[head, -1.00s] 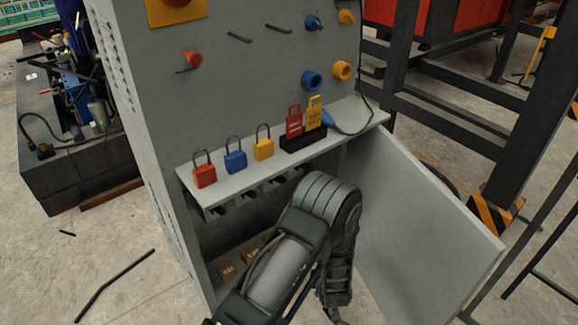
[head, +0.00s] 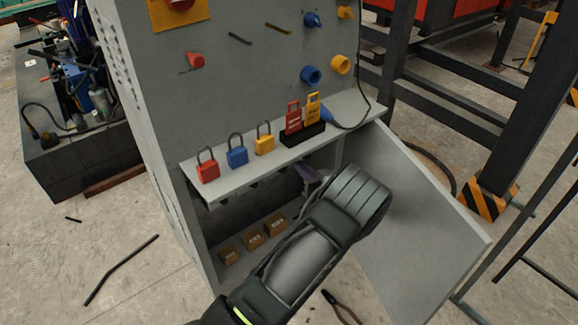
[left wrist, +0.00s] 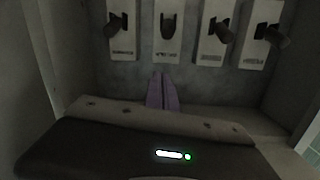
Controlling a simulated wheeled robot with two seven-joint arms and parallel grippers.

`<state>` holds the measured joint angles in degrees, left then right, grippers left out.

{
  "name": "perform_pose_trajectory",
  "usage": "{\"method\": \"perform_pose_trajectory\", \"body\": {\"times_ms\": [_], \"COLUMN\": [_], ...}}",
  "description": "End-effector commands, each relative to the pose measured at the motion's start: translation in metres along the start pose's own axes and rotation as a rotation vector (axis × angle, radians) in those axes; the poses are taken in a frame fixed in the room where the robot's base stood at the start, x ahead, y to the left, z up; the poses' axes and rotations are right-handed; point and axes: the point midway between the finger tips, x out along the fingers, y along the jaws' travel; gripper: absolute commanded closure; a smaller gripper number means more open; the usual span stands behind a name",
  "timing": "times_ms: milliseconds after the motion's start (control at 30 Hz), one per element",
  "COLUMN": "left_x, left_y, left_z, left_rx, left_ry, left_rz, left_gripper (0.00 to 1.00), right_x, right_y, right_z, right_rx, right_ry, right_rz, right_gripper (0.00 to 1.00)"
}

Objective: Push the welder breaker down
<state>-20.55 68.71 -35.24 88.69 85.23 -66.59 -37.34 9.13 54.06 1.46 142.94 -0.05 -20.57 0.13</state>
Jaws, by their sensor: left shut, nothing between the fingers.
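Several breakers with black levers on pale plates stand in a row in the left wrist view, inside the grey cabinet (head: 250,75). The second plate from the left has a breaker lever (left wrist: 168,23); the others are at its left (left wrist: 114,25) and right (left wrist: 218,30). The plate labels are too blurred to tell which is the welder breaker. My left gripper (left wrist: 163,92) is shut and empty, its fingertips below the second breaker and apparently apart from it. In the head view the left gripper (head: 307,174) is under the shelf, partly hidden by my wrist. My right gripper is out of view.
A shelf (head: 225,180) with red, blue and yellow padlocks and tags juts out above my gripper. The cabinet door (head: 410,225) hangs open at the right. Small brown boxes (head: 253,240) lie on the cabinet floor. Pliers (head: 340,306) lie on the ground.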

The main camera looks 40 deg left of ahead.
Motion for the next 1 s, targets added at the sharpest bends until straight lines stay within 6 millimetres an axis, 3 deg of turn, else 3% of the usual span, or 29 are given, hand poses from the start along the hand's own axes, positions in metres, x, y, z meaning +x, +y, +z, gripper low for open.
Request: {"method": "perform_pose_trajectory", "body": {"times_ms": [267,667,800,1000], "left_x": [0.025,0.103,0.091,0.086], "left_y": [0.000,0.000,0.001,0.000], "left_z": [0.002,0.003,0.026,0.037], "left_rx": [0.000,-0.001,0.004,0.000], "left_ry": [0.000,0.001,-0.001,0.000], "left_rz": [-0.001,-0.001,0.003,0.001], "left_gripper": [1.00,1.00,1.00,1.00], "right_x": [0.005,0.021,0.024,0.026], "right_y": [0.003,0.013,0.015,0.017], "right_z": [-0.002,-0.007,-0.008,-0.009], "right_rx": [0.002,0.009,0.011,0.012], "right_ry": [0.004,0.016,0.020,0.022], "right_rz": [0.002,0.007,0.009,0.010], "right_gripper": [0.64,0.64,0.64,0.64]}}
